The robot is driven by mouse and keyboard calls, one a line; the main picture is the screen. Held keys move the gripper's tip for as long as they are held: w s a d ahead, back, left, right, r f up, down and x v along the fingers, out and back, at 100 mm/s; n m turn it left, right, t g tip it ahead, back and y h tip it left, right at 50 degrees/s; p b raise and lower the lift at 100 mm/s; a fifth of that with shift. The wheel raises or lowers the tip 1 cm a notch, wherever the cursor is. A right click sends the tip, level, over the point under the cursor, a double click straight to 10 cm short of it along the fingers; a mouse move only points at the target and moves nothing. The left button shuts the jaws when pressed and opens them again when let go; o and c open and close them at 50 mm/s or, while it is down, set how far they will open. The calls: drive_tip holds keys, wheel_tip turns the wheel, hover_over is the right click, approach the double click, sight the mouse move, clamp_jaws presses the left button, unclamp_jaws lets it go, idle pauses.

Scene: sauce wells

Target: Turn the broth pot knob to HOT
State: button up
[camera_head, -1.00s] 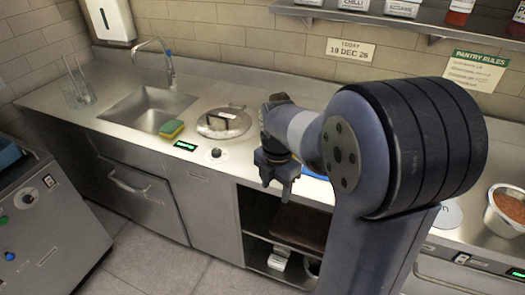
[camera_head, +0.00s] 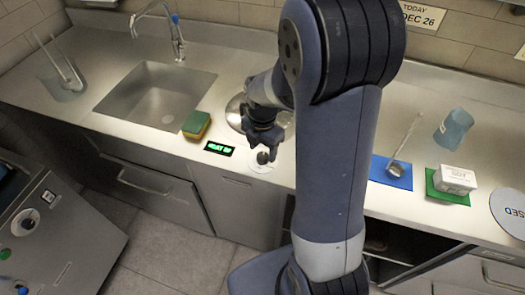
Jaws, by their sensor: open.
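The broth pot knob (camera_head: 262,158) is small and dark, on a pale round plate (camera_head: 260,168) at the front edge of the steel counter. My gripper (camera_head: 266,150) is open, pointing down right at the knob. Its fingers partly cover the knob, so I cannot tell whether they touch it or where it points. A green-lit display (camera_head: 219,148) sits left of the knob, its text too small to read surely. The pot's metal lid (camera_head: 235,112) is set in the counter behind, partly hidden by my arm.
A yellow-green sponge (camera_head: 196,124) lies left of the lid, beside the sink (camera_head: 155,95). Right of my arm are a ladle (camera_head: 397,165) on a blue mat, a white box (camera_head: 457,178) on a green mat and a tilted blue cup (camera_head: 454,128).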

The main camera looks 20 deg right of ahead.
sight(263, 158)
drive_tip(key=shift+f, duration=1.15)
drive_tip(key=shift+c, duration=0.5)
drive_tip(key=c, duration=0.9)
